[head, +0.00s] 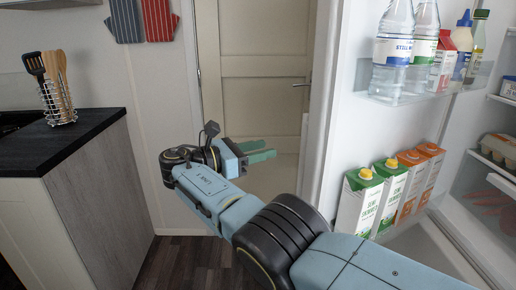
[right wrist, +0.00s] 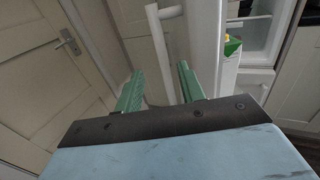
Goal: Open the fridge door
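The fridge door (head: 345,120) stands open in the head view, with its inner side and door shelves towards me. In the right wrist view the door (right wrist: 205,45) shows edge-on, with a white bar handle (right wrist: 159,48) on its outer face. My right gripper (head: 268,152) is left of the door in the head view. In the right wrist view its green fingers (right wrist: 158,82) are apart with nothing between them. The handle is beyond the fingertips; I cannot tell the exact distance. My left gripper is not in view.
Bottles (head: 394,35) and cartons (head: 358,200) stand in the door shelves. The fridge interior (head: 492,120) is exposed at the right. A dark counter (head: 75,128) with a utensil holder (head: 58,105) is at the left. A closed cream room door (head: 262,95) is behind.

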